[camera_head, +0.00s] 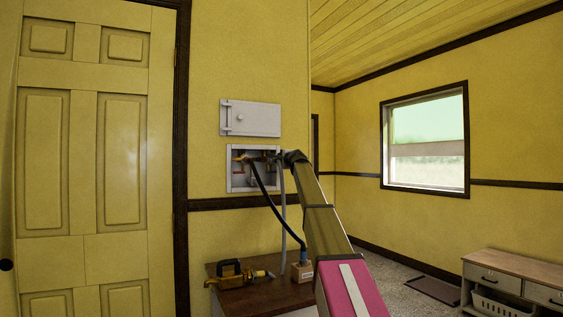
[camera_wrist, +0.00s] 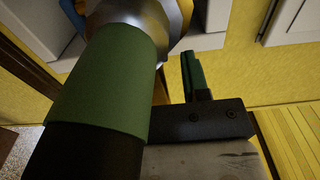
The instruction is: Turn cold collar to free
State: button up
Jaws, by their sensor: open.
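The white-framed valve box (camera_head: 231,183) is set in the yellow wall, with brass and red fittings inside. A black hose (camera_head: 264,191) and a grey hose (camera_head: 283,195) hang from it. My gripper (camera_head: 291,157) is at the box's right side, small and dark there. In the wrist view, a silver collar (camera_wrist: 158,14) with brass beside it tops a thick green sleeve (camera_wrist: 100,80) and black lower part. One open finger (camera_wrist: 194,75) stands just right of it; the other finger is hidden. I cannot tell which hose this collar belongs to, or whether the gripper touches it.
A white door panel (camera_head: 250,118) is above the box. Below, a brown-topped cabinet (camera_head: 265,297) bears a yellow-black tool (camera_head: 235,275) and a small box (camera_head: 302,271). A drawer bench (camera_head: 505,272) stands at right; floor between is mostly free.

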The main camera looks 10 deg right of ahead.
grip_shut()
jog(key=shift+f, duration=0.1)
jog(key=s+a+f+m, duration=0.2)
jog(key=a+f+m, duration=0.3)
jog(key=m, duration=1.3)
jog(key=shift+a+f, duration=0.25)
jog(key=shift+f, duration=0.1)
dwell(0.5)
grip_release()
